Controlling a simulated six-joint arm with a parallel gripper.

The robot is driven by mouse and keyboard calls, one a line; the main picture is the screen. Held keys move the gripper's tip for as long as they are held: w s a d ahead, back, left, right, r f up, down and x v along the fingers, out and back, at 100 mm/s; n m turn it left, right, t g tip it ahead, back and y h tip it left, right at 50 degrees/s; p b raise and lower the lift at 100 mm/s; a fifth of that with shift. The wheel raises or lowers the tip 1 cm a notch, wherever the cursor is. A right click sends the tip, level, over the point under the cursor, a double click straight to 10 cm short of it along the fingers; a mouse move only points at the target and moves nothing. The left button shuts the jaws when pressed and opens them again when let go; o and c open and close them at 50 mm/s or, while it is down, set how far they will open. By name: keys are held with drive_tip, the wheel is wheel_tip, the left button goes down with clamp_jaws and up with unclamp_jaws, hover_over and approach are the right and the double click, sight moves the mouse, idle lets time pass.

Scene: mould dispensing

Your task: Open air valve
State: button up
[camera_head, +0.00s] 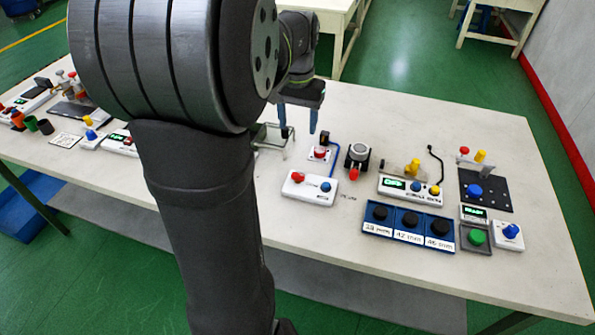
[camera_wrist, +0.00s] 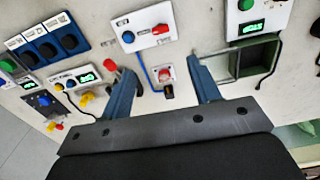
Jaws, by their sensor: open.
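A small valve (camera_head: 320,153) with a red top and a dark body sits on a white plate on the table, with a blue hose on its right side. In the wrist view the valve (camera_wrist: 166,76) lies between my two fingers. I take it to be the air valve. My gripper (camera_head: 299,122) is above the table, behind and to the left of the valve in the head view. Its blue fingers are spread apart, and nothing is held between them; they also show in the wrist view (camera_wrist: 161,68). I see no contact with the valve.
A white box (camera_head: 309,189) with a red and a blue knob stands in front of the valve. A round grey device (camera_head: 357,156) with a red knob is to its right. A blue tray (camera_head: 408,226) with black knobs is front right. A clear-topped stand (camera_head: 272,137) is left.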

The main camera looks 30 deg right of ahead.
sight(298, 175)
wheel_tip(298, 175, down, 18)
drive_tip(key=shift+r, duration=0.25)
idle(0.3)
drive_tip(key=c, duration=1)
